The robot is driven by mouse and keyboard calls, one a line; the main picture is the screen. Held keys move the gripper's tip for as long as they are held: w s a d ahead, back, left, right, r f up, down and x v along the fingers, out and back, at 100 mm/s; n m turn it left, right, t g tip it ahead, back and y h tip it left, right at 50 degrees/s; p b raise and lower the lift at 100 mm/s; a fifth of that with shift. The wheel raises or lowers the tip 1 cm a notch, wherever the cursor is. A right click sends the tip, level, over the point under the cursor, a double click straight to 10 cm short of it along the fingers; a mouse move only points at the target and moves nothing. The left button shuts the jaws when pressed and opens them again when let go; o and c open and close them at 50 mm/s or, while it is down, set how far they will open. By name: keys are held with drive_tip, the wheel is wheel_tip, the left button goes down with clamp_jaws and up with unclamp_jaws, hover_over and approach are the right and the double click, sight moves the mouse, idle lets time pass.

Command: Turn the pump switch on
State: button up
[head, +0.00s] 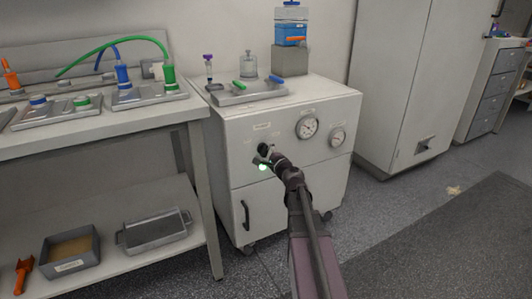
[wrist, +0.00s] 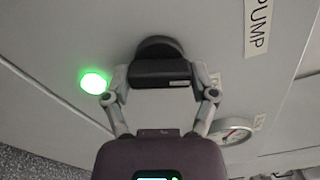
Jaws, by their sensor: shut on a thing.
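The pump switch, a dark rotary knob with a round base and a bar-shaped handle (wrist: 160,72), sits on the pale front panel in the wrist view. The label reading PUMP (wrist: 257,28) is beside it. A lamp (wrist: 94,82) next to the switch glows green; it also shows in the head view (head: 263,167). My gripper (wrist: 161,79) is shut on the knob, one finger at each end of the bar. In the head view my gripper (head: 266,157) is at the cabinet front, and the knob there is mostly hidden by it.
The white cabinet (head: 235,192) has two dial gauges (head: 307,127) right of the switch and a lower door handle (head: 244,215). A tray (head: 250,96) and bottles stand on top. A workbench (head: 130,119) is at left. Open floor (head: 400,215) lies to the right.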

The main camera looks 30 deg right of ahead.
drive_tip(key=shift+m, duration=0.9)
drive_tip(key=o, duration=1)
drive_tip(key=s, duration=1.2)
drive_tip(key=shift+d, duration=0.25)
